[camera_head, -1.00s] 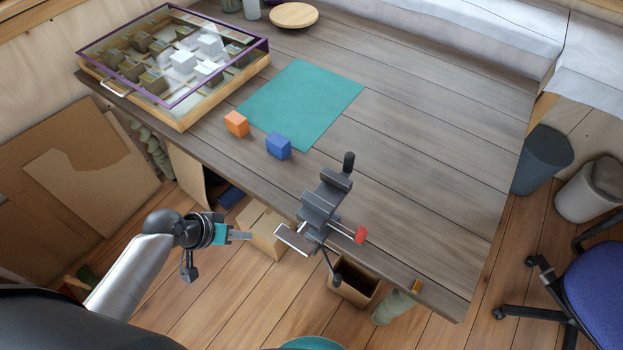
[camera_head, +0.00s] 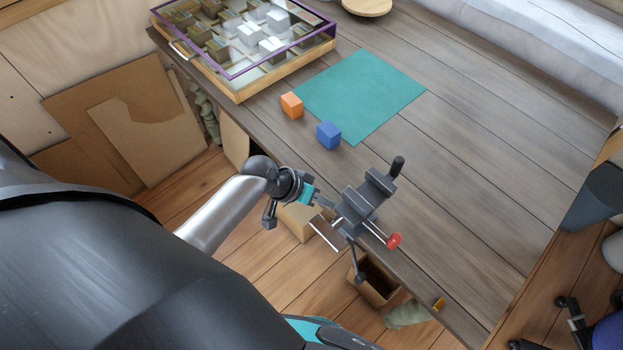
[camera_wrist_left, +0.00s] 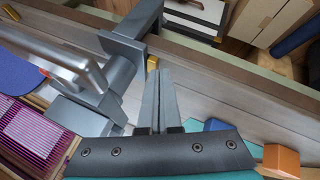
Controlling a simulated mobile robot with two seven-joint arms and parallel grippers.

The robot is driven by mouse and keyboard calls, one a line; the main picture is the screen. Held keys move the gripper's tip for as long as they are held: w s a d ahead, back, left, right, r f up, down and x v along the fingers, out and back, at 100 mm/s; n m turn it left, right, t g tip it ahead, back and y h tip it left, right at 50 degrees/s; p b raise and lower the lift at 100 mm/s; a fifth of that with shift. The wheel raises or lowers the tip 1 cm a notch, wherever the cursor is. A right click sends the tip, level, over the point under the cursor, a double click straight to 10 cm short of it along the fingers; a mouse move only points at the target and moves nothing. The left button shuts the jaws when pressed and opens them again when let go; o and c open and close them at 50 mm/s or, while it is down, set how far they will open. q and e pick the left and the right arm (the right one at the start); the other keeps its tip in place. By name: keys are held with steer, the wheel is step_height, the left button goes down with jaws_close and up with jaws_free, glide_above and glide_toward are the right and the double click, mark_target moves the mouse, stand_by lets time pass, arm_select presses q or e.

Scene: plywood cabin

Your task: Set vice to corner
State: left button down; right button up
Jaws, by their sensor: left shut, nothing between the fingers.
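The grey vice (camera_head: 363,203) with a red knob (camera_head: 394,240) sits at the table's front edge, its dark handle hanging below. My left gripper (camera_head: 326,202) is shut and empty, just left of the vice at the edge. In the left wrist view the shut fingers (camera_wrist_left: 157,103) point up beside the vice body (camera_wrist_left: 118,72); I cannot tell whether they touch it. A small yellow piece (camera_head: 440,304) sits near the table's front right corner. My right gripper is not in view.
Orange (camera_head: 291,105) and blue (camera_head: 328,135) cubes lie by the teal mat (camera_head: 365,92). A glass-topped case (camera_head: 240,90) stands at the back left. An open cardboard box (camera_head: 374,284) is below the edge. The tabletop right of the vice is clear.

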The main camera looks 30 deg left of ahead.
arm_select(q)
steer(key=shift+d+r, duration=0.2)
steer(key=shift+d, duration=1.5)
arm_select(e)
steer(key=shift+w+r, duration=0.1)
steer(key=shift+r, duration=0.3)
